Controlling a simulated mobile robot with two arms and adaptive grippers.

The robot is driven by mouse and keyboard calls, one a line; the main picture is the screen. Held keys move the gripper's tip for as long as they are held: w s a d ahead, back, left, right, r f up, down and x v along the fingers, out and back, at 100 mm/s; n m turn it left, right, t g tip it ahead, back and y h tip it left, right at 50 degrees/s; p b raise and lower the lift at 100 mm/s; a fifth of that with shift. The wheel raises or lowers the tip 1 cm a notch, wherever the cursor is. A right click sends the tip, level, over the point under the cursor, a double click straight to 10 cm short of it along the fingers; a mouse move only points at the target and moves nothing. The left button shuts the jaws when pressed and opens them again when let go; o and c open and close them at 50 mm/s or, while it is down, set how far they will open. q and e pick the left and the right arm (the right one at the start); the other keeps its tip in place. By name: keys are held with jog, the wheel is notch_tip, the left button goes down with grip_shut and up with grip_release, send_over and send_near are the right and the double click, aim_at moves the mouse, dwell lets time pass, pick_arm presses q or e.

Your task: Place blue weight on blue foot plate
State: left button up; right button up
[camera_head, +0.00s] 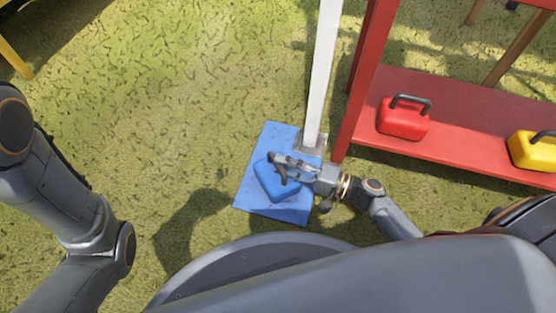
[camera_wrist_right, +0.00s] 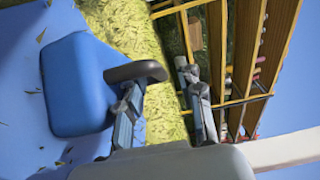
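The blue weight (camera_head: 270,183) rests, turned at an angle, on the blue foot plate (camera_head: 276,138) at the base of the white post. In the right wrist view the weight (camera_wrist_right: 75,85) has a dark handle (camera_wrist_right: 138,71), and the plate (camera_wrist_right: 20,140) shows around it. My right gripper (camera_head: 284,168) is over the weight in the head view. In the wrist view its fingers (camera_wrist_right: 164,106) stand apart, with grass visible between them. One finger is close to the handle; I cannot tell whether it touches. My left gripper is out of view; only my left arm shows.
A white post (camera_head: 322,75) rises from the plate's back right corner. A red shelf (camera_head: 455,118) to the right carries a red weight (camera_head: 402,122) and a yellow weight (camera_head: 535,152). Open grass (camera_head: 170,90) lies left of the plate. A yellow frame leg (camera_head: 14,58) stands at the upper left.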

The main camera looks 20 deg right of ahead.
jog(key=p+v, duration=0.3)
jog(key=v, duration=0.6)
jog(key=shift+s+d, duration=0.25)
